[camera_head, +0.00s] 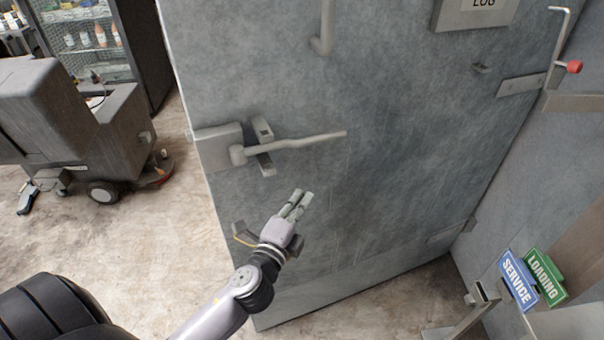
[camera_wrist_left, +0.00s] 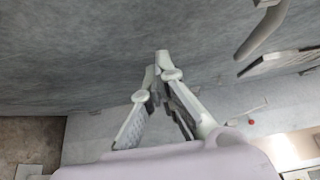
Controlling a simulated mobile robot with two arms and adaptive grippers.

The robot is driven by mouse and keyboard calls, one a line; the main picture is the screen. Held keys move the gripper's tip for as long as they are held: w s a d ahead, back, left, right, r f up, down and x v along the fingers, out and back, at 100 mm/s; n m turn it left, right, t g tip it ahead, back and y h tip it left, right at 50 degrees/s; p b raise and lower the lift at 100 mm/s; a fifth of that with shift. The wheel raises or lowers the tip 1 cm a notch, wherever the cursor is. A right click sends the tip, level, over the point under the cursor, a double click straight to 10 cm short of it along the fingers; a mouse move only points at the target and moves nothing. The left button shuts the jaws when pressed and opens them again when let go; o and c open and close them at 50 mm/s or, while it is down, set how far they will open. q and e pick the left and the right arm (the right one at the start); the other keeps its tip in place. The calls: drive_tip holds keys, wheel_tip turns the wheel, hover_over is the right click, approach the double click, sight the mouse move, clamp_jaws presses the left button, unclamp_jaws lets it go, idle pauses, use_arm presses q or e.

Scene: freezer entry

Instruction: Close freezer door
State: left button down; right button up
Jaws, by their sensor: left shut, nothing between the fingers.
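The freezer door (camera_head: 390,160) is a large grey slab that stands open in the head view, with its hinges on the right side. A lever handle (camera_head: 290,144) sits on a plate near its left edge. My left gripper (camera_head: 298,205) is in front of the door, below the lever, with its fingers together and empty. In the left wrist view the fingertips (camera_wrist_left: 160,62) meet close to the door surface (camera_wrist_left: 90,50); I cannot tell whether they touch it. Part of a handle (camera_wrist_left: 265,28) shows at the upper right there. My right gripper is not in view.
A grey floor-cleaning machine (camera_head: 70,130) stands on the left, with a stocked shelf (camera_head: 90,40) behind it. Blue and green signs (camera_head: 520,280) and a metal post (camera_head: 462,318) are at the lower right. The concrete floor (camera_head: 170,240) left of the door is clear.

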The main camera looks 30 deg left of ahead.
sight(310, 165)
use_arm(q)
drive_tip(key=w+a, duration=0.1)
drive_tip(key=w, duration=0.1)
drive_tip(key=w+a+p, duration=0.1)
drive_tip(key=w, duration=0.1)
drive_tip(key=w+a+p, duration=0.1)
drive_tip(key=w, duration=0.2)
drive_tip(key=shift+a, duration=0.1)
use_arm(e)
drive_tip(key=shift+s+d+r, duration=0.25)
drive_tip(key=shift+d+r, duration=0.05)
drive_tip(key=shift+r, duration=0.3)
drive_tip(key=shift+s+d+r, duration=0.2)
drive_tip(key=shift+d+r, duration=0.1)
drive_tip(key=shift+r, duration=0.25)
use_arm(q)
drive_tip(key=shift+a, duration=0.1)
